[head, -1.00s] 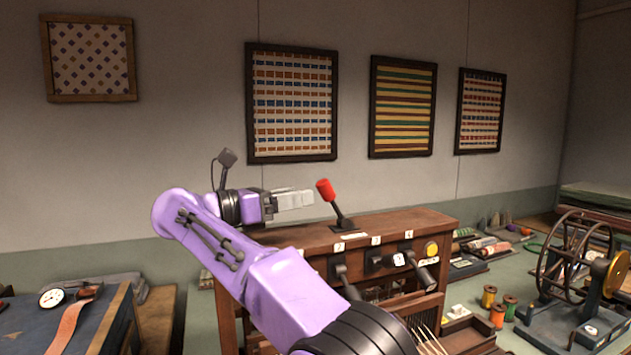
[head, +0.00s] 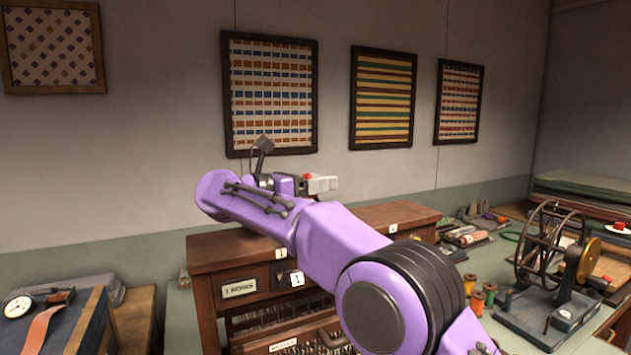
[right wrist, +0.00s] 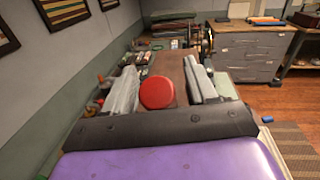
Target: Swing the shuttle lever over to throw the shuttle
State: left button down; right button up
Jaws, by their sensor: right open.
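The shuttle lever's red grip (head: 307,177) shows as a small patch at my right gripper (head: 320,184) above the wooden loom cabinet (head: 222,250). My arm hides the lever's shaft and base in the head view. In the right wrist view the round red end of the grip (right wrist: 157,93) lies between the two grey fingers of my right gripper (right wrist: 160,84). The fingers are apart, one on each side, with a gap showing at least on the right. I cannot tell whether the left finger touches it. My left gripper is not in view.
A wheel on a stand (head: 545,245) and several thread spools (head: 477,300) stand right of the cabinet. A dark blue box with a dial (head: 60,325) is at the lower left. Framed textiles (head: 270,95) hang on the wall behind. Grey drawers (right wrist: 248,57) stand farther off.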

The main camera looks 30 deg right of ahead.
grip_shut()
jog(key=shift+d, duration=0.1)
